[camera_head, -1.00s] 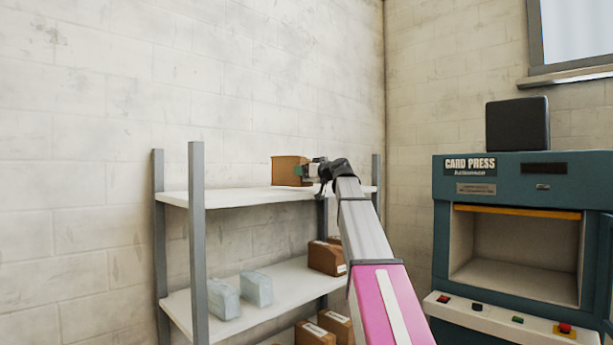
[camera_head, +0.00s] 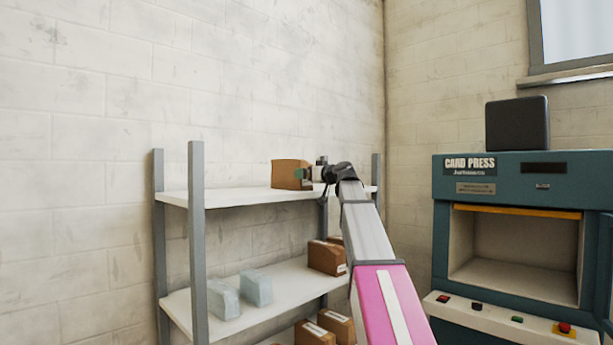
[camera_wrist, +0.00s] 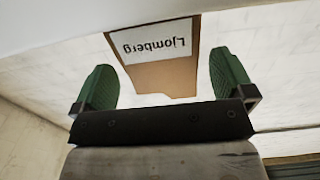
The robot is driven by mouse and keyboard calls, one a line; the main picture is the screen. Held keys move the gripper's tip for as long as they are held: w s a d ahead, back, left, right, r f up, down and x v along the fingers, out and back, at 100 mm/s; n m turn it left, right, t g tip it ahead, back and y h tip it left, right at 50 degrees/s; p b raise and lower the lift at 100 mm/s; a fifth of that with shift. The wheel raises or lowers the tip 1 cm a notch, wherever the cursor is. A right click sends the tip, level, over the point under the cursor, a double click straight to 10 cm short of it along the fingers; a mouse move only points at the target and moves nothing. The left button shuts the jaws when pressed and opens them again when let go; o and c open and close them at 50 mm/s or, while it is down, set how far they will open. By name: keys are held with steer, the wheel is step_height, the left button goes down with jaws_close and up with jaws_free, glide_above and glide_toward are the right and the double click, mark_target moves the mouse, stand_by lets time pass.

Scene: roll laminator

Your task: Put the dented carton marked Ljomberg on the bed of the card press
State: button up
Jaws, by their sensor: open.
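The brown carton (camera_head: 290,174) stands on the top shelf of the rack, and its upper edge looks uneven. In the wrist view the carton (camera_wrist: 165,77) shows a white label reading Ljomberg, upside down. My gripper (camera_head: 308,174) is at the carton's right side in the head view. In the wrist view my gripper (camera_wrist: 165,85) is open, with its green fingers on either side of the carton and visible gaps to it. The card press (camera_head: 520,240) stands at the right, with its front opening and pale bed (camera_head: 515,280) in view and empty.
The rack's top shelf (camera_head: 235,198) is otherwise clear. Lower shelves hold two pale blocks (camera_head: 257,288) and several brown cartons (camera_head: 326,257). A grey rack post (camera_head: 197,240) stands at the front left. A black box (camera_head: 517,124) sits on the press.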

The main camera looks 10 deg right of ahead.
steer(key=v, duration=1)
steer(key=shift+s, duration=0.25)
steer(key=shift+d, duration=0.1)
steer(key=s+a+f+m+g+h, duration=0.1)
steer(key=a+f+m+g+h, duration=0.15)
steer(key=f, duration=1.75)
steer(key=s+a+f+m+g+h, duration=0.2)
steer(key=a+f+g, duration=0.15)
steer(key=f, duration=1.75)
steer(key=s+f+m+g+h, duration=0.1)
steer(key=s+f+g+h, duration=0.1)
steer(key=s+f, duration=0.5)
steer(key=s+f+g+h, duration=0.2)
steer(key=s+f, duration=0.6)
steer(key=f, duration=0.6)
steer(key=s+f+m+g+h, duration=0.1)
steer(key=s+f+g, duration=0.3)
steer(key=s+f, duration=0.4)
step_height(320, 180, down, 3)
steer(key=shift+s+f+m+g+h, duration=0.2)
steer(key=shift+m+g+h, duration=0.15)
steer(key=shift+h, duration=0.2)
